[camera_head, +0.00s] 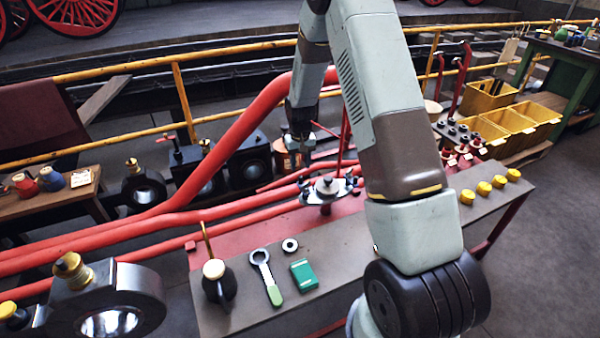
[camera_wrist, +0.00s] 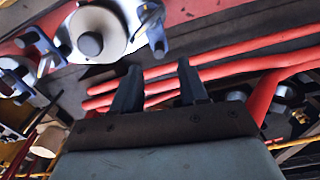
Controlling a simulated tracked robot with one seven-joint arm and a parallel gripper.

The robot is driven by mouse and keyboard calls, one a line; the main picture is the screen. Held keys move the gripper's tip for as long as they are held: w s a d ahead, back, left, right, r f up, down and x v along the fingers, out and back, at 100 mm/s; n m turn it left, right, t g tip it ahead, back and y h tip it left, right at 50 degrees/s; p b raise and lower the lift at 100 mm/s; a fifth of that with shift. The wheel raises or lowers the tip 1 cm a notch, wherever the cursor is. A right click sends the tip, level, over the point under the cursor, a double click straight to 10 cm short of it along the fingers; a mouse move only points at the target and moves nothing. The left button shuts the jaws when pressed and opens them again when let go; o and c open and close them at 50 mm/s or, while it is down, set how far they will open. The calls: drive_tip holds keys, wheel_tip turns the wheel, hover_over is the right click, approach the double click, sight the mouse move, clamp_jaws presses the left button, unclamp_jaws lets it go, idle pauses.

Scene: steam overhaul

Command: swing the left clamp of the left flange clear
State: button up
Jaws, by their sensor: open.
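The left flange (camera_head: 326,190) is a pale round disc with a dark central knob on the red-topped bench in the head view. Dark clamps sit at its rim, one at its left (camera_head: 304,188). In the wrist view the flange (camera_wrist: 110,28) is at upper left, with one clamp (camera_wrist: 150,22) at its right edge and another (camera_wrist: 38,45) at its lower left. My gripper (camera_wrist: 159,68) is open and empty, its two fingers apart. It is beside the flange, touching no clamp that I can see. In the head view my gripper (camera_head: 300,148) is above and behind the flange.
Red pipes (camera_head: 150,228) run along the bench's back. A ring spanner (camera_head: 266,277), green box (camera_head: 303,275) and oil can (camera_head: 215,280) lie or stand at the front left. Yellow caps (camera_head: 484,188) stand at right. My arm hides part of the bench.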

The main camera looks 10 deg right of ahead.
wheel_tip(320, 180, up, 8)
idle(0.4)
wheel_tip(320, 180, up, 13)
drive_tip(key=t, duration=0.1)
hover_over(300, 177)
drive_tip(key=s+d, duration=0.1)
drive_tip(key=s, duration=0.5)
drive_tip(key=s+d+r+t, duration=0.2)
drive_tip(key=s+r, duration=0.8)
drive_tip(key=r, duration=0.1)
drive_tip(key=s+r+t, duration=0.1)
drive_tip(key=s+r, duration=0.2)
drive_tip(key=s, duration=0.7)
drive_tip(key=s+d+r+t, duration=0.1)
drive_tip(key=s+r, duration=0.2)
drive_tip(key=s, duration=0.8)
drive_tip(key=shift+r+m+t, duration=0.15)
drive_tip(key=shift+m+t, duration=0.15)
